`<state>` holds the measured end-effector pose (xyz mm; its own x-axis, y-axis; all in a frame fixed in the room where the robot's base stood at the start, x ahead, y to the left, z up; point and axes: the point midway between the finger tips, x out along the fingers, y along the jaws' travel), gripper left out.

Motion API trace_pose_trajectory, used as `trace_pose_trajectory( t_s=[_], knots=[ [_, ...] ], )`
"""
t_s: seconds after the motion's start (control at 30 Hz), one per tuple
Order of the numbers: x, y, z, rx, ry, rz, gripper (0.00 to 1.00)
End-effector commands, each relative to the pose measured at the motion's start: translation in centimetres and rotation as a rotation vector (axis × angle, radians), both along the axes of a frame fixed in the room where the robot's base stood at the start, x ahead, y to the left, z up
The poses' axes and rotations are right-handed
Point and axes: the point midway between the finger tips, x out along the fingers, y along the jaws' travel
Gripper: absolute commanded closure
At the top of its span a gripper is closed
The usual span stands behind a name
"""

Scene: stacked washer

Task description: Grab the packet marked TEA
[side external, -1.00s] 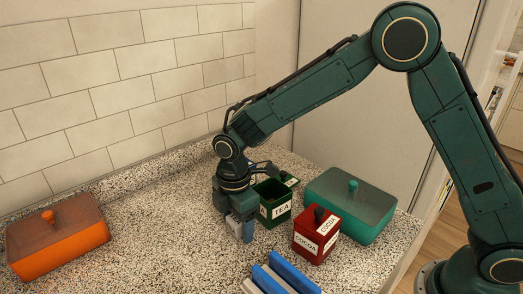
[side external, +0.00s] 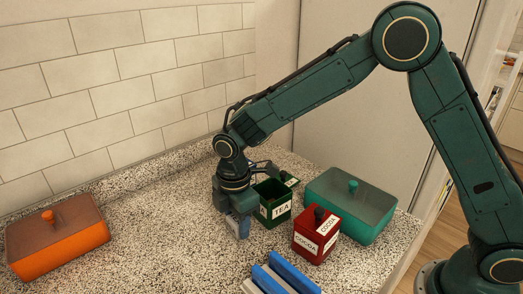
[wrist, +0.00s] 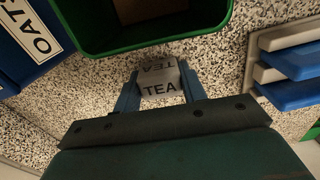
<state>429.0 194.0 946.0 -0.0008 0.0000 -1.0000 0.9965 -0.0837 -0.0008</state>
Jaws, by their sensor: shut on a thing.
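The packet marked TEA (wrist: 160,88) is a small pale grey block with dark lettering. In the wrist view it sits between the two blue fingers of my gripper (wrist: 158,92), which is shut on it. In the side view my gripper (side external: 239,230) points down at the speckled counter, just left of the open green TEA canister (side external: 279,209). The packet is mostly hidden by the fingers there. I cannot tell whether it still touches the counter. The green canister's open mouth (wrist: 95,42) shows just beyond the packet in the wrist view.
A red COCOA canister (side external: 316,236) with a dark knob stands right of the green one, before a teal lidded box (side external: 352,205). Blue and white bars (side external: 281,275) lie in front. An orange box (side external: 58,240) is far left. Counter left is clear.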

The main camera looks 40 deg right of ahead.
Motion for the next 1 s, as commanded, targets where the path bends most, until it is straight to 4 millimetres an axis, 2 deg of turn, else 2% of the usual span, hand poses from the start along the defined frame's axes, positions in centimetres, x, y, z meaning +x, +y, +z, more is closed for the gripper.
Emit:
trace_pose_trajectory(
  t_s=[0.17,0.37,0.57,1.0],
  knots=[
    [0.1,0.0,0.9,0.001,-0.003,0.0,0.81],
    [0.1,0.0,3.2,0.002,-0.004,0.0,0.81],
    [0.1,0.1,6.9,0.002,-0.006,0.0,0.81],
    [0.1,0.0,16.1,0.002,-0.005,0.0,0.81]
  ],
)
